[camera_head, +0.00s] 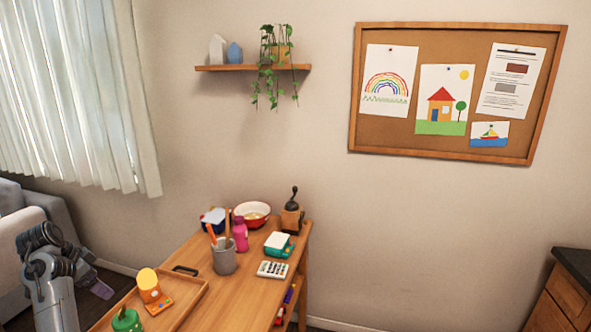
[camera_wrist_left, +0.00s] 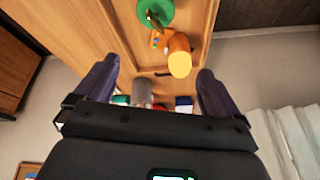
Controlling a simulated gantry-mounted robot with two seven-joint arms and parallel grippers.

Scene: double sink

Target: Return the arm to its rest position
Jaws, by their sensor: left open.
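My left arm stands at the lower left of the head view, left of the wooden table (camera_head: 243,297) and near the grey sofa. Its left gripper (camera_head: 97,286) is off the table's left side, apart from the things on it. In the left wrist view the two dark fingers of the left gripper (camera_wrist_left: 157,72) are spread wide with nothing held. The table things show beyond and between them. My right arm and gripper are in neither view.
A wooden tray (camera_head: 188,307) holds an orange item with a yellow top (camera_head: 148,280) and a green item (camera_head: 127,321). A grey pen cup (camera_head: 224,261), pink bottle (camera_head: 240,236), calculator (camera_head: 272,269), red bowl (camera_head: 252,220) and grinder (camera_head: 291,219) stand behind. A sofa (camera_head: 23,232) is left.

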